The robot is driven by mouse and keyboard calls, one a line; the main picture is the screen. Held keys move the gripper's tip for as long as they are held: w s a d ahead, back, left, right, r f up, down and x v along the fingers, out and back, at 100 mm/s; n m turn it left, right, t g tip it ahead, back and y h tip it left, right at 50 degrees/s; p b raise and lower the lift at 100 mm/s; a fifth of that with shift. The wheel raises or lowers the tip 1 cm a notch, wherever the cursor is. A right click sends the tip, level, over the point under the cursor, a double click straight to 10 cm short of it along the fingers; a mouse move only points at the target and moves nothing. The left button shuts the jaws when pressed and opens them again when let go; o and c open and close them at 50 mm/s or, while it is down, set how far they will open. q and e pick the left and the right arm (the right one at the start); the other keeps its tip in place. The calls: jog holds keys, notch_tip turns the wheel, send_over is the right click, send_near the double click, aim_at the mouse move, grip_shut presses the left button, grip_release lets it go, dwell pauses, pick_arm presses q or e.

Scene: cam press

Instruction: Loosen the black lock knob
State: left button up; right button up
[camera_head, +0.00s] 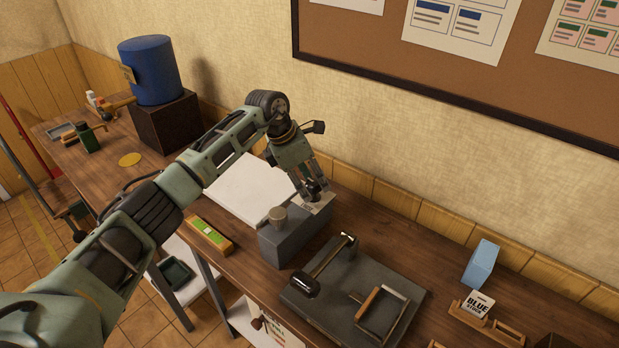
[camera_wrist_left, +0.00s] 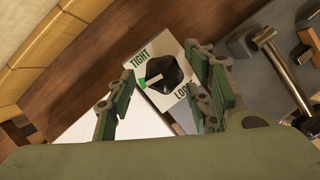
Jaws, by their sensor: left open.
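The black lock knob (camera_wrist_left: 170,73) sits on a white label plate (camera_wrist_left: 138,62) printed TIGHT and, partly covered by my finger, LOOSE. A pale pointer on the knob faces a green mark at its left. My left gripper (camera_wrist_left: 160,80) is open, one finger on each side of the knob; I cannot tell whether either touches it. My right gripper is not in view.
A dark plate (camera_head: 335,300) with a bar handle (camera_head: 328,262) lies to the right. A white sheet (camera_head: 250,188) lies left. A blue block (camera_head: 481,264) stands at the far right.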

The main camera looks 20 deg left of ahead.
pick_arm(q)
jog(key=shift+r, duration=0.1)
jog(key=c, duration=1)
jog(key=shift+c, duration=0.2)
jog(key=n+t+y+b, duration=0.1)
jog(key=n, duration=0.3)
jog(key=shift+s, duration=0.1)
jog(key=shift+c, duration=0.2)
jog(key=n+b, duration=0.1)
jog(key=n+y+b, duration=0.1)
jog(key=n, duration=0.1)
jog(key=shift+s+d+n+t+b, duration=0.1)
jog(key=shift+d+n+t+b, duration=0.05)
jog(key=shift+n+t+b, duration=0.2)
jog(key=n+y+b, duration=0.1)
jog(key=n+b, duration=0.1)
jog(key=n+y+b, duration=0.1)
jog(key=n+b, duration=0.1)
jog(key=n, duration=0.1)
jog(key=shift+d+y, duration=0.2)
jog(key=shift+y, duration=0.1)
jog(key=shift+s+d+n+y+b, duration=0.15)
jog(key=shift+n+y+b, duration=0.35)
jog(key=shift+n+b, duration=0.9)
jog(key=shift+n+p, duration=0.35)
jog(key=shift+n, duration=0.1)
